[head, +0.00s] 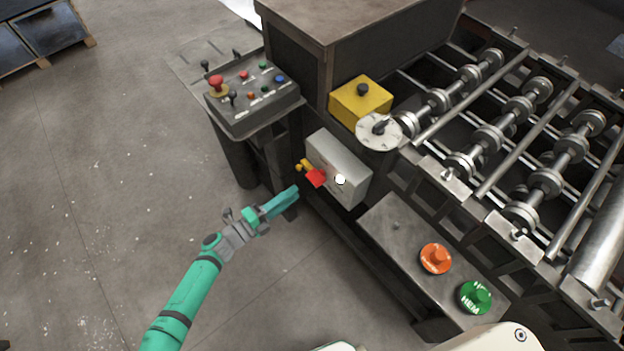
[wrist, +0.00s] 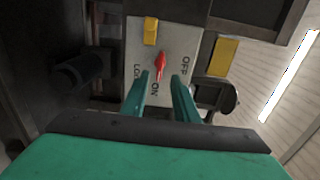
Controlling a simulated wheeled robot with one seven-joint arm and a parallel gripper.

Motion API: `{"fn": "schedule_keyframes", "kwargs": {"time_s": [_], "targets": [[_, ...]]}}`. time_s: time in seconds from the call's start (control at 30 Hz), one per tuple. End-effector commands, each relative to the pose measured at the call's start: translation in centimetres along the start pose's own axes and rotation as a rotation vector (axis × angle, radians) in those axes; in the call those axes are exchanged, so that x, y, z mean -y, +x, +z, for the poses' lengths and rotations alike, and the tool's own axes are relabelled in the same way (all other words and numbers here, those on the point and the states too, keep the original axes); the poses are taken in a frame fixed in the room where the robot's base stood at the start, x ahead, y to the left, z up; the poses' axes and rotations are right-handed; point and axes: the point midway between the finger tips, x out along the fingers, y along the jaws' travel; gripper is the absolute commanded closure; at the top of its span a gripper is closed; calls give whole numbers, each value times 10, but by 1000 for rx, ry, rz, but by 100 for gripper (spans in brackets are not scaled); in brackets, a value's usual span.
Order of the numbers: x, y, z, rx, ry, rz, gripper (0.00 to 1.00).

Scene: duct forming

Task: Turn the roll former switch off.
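The roll former switch is a red handle (head: 316,177) on a grey box (head: 350,160) on the machine's side. In the wrist view the red handle (wrist: 160,62) is on a pale plate (wrist: 136,62) marked ON and OFF. Its narrow lower end points toward ON; OFF is to the right. My gripper (head: 291,194) is just left of and below the handle in the head view. In the wrist view my gripper (wrist: 160,78) is open, its two green fingers apart with the handle's lower end in line with the gap. I cannot tell whether they touch it.
A control panel (head: 255,100) with buttons and levers stands at upper left. An orange button (head: 436,258) and a green button (head: 475,297) are at lower right. Open floor lies left.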

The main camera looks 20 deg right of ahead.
Motion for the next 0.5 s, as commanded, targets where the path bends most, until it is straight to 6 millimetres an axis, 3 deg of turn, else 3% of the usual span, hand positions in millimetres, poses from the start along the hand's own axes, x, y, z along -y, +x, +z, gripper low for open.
{"fn": "schedule_keyframes", "kwargs": {"time_s": [0.3, 0.5], "targets": [[0, 56, -1, -2, -2, 0, 73], [0, 82, 0, 0, -2, 0, 73]]}}
